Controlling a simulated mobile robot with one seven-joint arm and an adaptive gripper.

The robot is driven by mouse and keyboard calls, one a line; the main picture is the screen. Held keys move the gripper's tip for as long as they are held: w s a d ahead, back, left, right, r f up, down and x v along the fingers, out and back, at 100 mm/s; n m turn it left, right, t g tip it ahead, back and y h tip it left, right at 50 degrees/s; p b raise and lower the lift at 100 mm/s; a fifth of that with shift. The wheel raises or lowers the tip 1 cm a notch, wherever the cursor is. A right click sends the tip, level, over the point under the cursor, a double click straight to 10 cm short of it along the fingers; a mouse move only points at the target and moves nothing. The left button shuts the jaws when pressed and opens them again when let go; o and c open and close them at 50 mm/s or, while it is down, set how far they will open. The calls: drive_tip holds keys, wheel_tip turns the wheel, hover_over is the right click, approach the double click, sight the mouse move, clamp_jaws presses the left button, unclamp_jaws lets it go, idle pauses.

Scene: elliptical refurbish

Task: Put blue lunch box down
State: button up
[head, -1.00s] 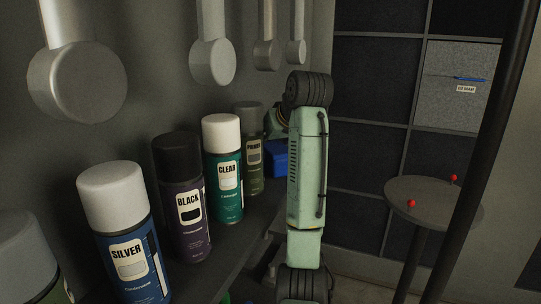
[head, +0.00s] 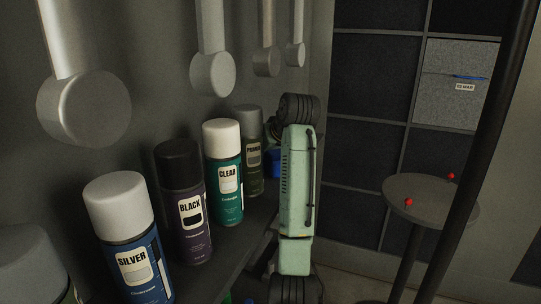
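A small part of the blue lunch box (head: 273,164) shows behind my pale green arm, beyond the spray cans near the far end of the shelf. My arm and the can labelled PRIMER hide most of it. My gripper is hidden behind my arm and the cans, so its fingers do not show. I cannot tell whether the lunch box is held or whether it touches the shelf.
Spray cans labelled SILVER (head: 128,235), BLACK (head: 184,205), CLEAR (head: 224,175) and PRIMER (head: 252,155) line the dark shelf (head: 222,258). Grey round-ended fixtures (head: 84,108) hang above. A round table (head: 432,206) with red-topped pins stands right, behind a dark pole (head: 478,150).

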drive_tip(key=c, duration=1.2)
clamp_jaws()
drive_tip(key=shift+d+r+b, duration=0.15)
drive_tip(key=shift+r+b, duration=0.05)
drive_tip(key=shift+b, duration=0.15)
